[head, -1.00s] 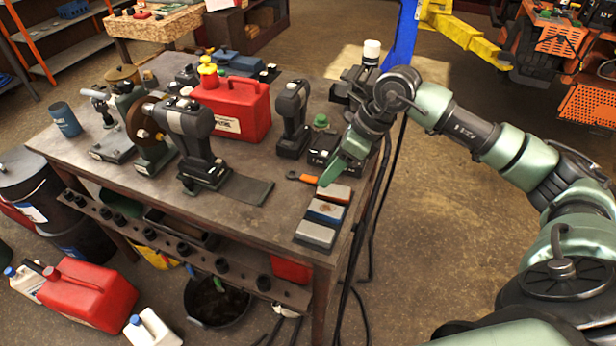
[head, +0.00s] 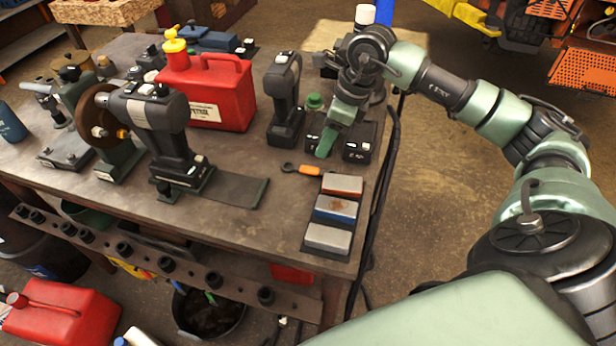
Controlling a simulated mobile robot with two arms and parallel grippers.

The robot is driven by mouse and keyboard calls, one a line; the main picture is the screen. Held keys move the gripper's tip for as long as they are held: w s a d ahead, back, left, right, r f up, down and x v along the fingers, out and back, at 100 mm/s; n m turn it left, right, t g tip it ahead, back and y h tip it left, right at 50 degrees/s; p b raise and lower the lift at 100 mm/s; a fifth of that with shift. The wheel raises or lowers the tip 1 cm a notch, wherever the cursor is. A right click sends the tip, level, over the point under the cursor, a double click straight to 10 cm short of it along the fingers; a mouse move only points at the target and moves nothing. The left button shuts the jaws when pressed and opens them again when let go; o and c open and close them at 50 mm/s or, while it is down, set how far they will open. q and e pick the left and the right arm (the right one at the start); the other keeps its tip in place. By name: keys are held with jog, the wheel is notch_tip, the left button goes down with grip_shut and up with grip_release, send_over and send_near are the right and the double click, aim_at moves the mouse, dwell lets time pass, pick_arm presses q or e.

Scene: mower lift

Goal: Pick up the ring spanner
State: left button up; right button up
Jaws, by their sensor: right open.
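The ring spanner (head: 303,170) lies flat on the workbench (head: 235,222), with an orange handle and a dark ring end pointing left. Its right end lies close to the sharpening stones. My right gripper (head: 325,150) comes in from the right, pointing down, just behind and above the spanner's right part. It is open and not visibly touching the spanner. The gap between its fingers is hard to see from here. My left gripper is not in view.
Three sharpening stones (head: 336,208) lie in front of the spanner. Black battery-like blocks (head: 359,148) stand behind it, beside my gripper.

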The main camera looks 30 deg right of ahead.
aim_at(310, 169)
jog(key=x, duration=0.3)
jog(key=shift+s+f, duration=0.1)
jog(key=shift+f, duration=0.15)
jog(key=p+x, duration=0.1)
jog(key=x, duration=0.1)
jog(key=a+p+x, duration=0.1)
jog(key=x, duration=0.2)
jog(key=shift+f, duration=0.1)
jog(key=shift+w+f, duration=0.2)
jog(key=shift+f, duration=0.05)
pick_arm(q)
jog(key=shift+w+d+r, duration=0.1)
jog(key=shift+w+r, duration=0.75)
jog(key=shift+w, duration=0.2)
pick_arm(e)
grip_shut()
